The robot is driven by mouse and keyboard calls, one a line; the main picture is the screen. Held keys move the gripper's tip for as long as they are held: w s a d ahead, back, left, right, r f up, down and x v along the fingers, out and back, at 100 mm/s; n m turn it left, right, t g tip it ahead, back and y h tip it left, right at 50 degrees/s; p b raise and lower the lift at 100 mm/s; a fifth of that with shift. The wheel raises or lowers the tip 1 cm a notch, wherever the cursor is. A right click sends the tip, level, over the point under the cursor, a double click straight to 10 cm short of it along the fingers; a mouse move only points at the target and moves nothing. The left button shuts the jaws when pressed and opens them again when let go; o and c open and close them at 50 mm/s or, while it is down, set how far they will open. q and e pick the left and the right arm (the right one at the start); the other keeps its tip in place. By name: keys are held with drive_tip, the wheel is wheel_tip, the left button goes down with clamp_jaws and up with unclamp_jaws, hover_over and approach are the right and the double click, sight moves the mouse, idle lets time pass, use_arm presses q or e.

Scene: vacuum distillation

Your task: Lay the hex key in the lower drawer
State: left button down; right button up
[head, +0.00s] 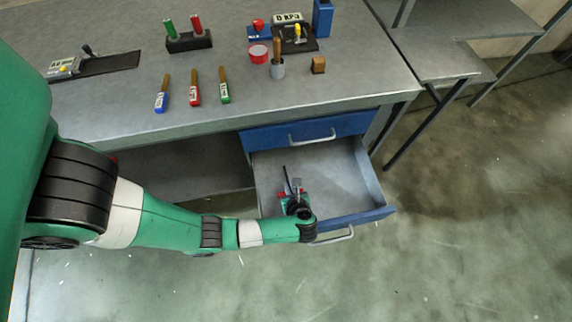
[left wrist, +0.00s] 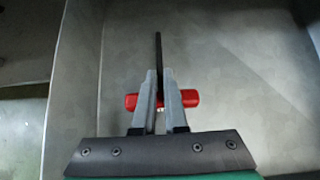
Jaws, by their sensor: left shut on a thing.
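The hex key (head: 286,176) has a dark straight shaft and a red cross handle. My left gripper (head: 297,190) is shut on it, over the open lower drawer (head: 345,172). In the left wrist view the hex key (left wrist: 158,52) points away from my left gripper (left wrist: 160,88), with the red handle showing on both sides of the fingers. The drawer's grey floor (left wrist: 225,70) lies behind it. I cannot tell whether the key touches the floor. My right gripper is not in view.
The blue upper drawer (head: 305,132) above is shut. The drawer's right part is bare.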

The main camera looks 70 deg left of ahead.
sight(285, 171)
use_arm(q)
drive_tip(key=a, duration=0.4)
drive_tip(key=shift+w+a, duration=0.25)
drive_tip(key=shift+a, duration=0.05)
drive_tip(key=shift+a+f+b, duration=0.15)
drive_tip(key=shift+a+b, duration=0.15)
drive_tip(key=shift+a, duration=0.1)
drive_tip(key=a+b, duration=0.1)
drive_tip(key=a+f+b, duration=0.1)
drive_tip(key=a, duration=0.1)
drive_tip(key=shift+w+f, duration=0.1)
drive_tip(key=shift+w, duration=0.05)
drive_tip(key=shift+d, duration=0.2)
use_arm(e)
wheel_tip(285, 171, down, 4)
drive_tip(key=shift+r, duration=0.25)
use_arm(q)
drive_tip(key=c, duration=1)
unclamp_jaws()
